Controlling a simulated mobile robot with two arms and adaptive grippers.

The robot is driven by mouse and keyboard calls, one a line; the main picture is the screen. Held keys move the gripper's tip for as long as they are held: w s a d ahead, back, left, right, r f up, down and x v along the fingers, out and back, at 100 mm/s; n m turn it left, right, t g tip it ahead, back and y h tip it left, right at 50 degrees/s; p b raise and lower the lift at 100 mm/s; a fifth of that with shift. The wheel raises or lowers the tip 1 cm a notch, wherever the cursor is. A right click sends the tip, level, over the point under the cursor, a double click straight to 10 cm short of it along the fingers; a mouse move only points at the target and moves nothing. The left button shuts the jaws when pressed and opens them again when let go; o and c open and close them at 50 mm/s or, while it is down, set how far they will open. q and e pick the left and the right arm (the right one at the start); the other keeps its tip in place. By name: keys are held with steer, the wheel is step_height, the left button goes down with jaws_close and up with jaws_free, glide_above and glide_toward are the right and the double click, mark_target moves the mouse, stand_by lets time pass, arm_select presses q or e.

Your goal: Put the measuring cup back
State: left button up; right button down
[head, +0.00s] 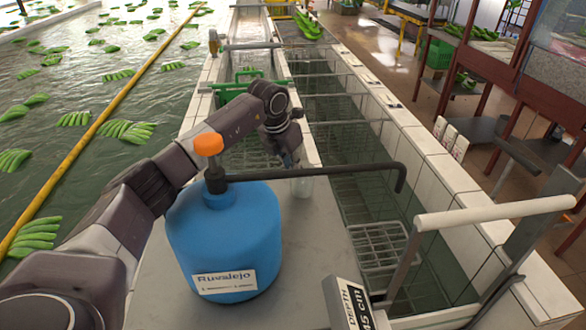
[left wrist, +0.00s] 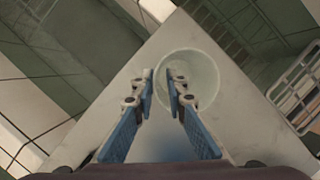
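The measuring cup (head: 302,187) is a small clear cup standing on the grey ledge (head: 310,265), behind the blue jug's dark spout. In the left wrist view I look down on its round rim (left wrist: 204,62). My left gripper (head: 294,163) points down at the cup. In the left wrist view its two blue fingers (left wrist: 161,86) are apart, near the cup's left rim. The right finger overlaps the cup's opening and the left finger lies outside it. I cannot tell whether either touches the wall. My right gripper is not in view.
A blue jug (head: 226,240) labelled Ruvalejo, with an orange cap (head: 209,144) and long dark spout (head: 330,170), stands close in front. A depth sign (head: 350,303) and a white-handled bar (head: 495,212) are at right. Water troughs with crates (head: 380,244) lie alongside.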

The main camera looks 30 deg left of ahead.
arm_select(q)
steer(key=shift+o, duration=0.7)
steer(key=shift+r, duration=0.25)
steer(key=b+v, duration=0.3)
steer(key=v, duration=0.8)
steer(key=shift+r, duration=0.3)
steer(key=shift+s, duration=0.1)
